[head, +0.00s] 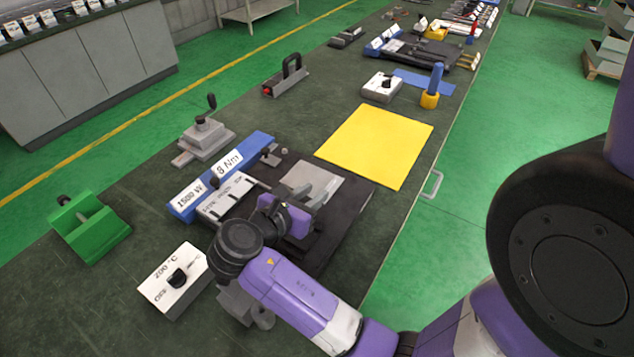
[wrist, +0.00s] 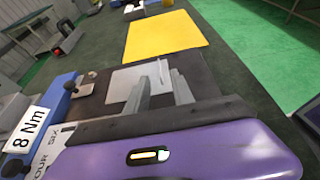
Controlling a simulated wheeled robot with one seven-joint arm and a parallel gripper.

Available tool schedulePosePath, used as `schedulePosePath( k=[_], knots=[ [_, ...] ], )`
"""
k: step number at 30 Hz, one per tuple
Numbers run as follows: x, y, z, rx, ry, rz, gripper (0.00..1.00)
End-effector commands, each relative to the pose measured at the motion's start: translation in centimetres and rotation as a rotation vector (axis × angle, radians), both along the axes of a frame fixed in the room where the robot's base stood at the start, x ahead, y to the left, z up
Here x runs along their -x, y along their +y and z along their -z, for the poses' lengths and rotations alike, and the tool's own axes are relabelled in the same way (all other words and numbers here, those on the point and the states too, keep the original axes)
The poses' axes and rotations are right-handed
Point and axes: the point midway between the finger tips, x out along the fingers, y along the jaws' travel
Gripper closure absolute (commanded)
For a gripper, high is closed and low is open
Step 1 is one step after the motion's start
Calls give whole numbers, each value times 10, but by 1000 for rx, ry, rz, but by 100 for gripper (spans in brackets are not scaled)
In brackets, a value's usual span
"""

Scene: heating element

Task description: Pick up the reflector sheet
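A thin, light grey metallic sheet, which I take for the reflector sheet (head: 299,176), lies on a dark flat plate (head: 347,222). In the wrist view the sheet (wrist: 122,85) lies just beyond my fingers, which cover part of it. My gripper (head: 322,193) is over the near right part of the sheet, low above the dark plate. In the wrist view the two grey fingers of my gripper (wrist: 161,80) stand apart, with part of the sheet's surface showing between them. I cannot tell whether the fingertips touch it.
A blue strip (head: 260,143) with labelled blocks, reading 1500 W and 8 Nm, lies left of the plate. A yellow sheet (head: 377,144) lies beyond it. A white 200 °C box (head: 174,281) and a green block (head: 88,226) stand at the near left. Tools fill the far bench.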

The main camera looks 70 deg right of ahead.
Motion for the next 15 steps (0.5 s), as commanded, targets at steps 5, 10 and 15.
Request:
schedulePosePath(
  k=[5,10,15],
  knots=[
    [5,-16,7,-2,2,6,71],
    [7,-30,13,-1,2,5,71],
    [11,-49,24,-2,2,6,71]
  ],
)
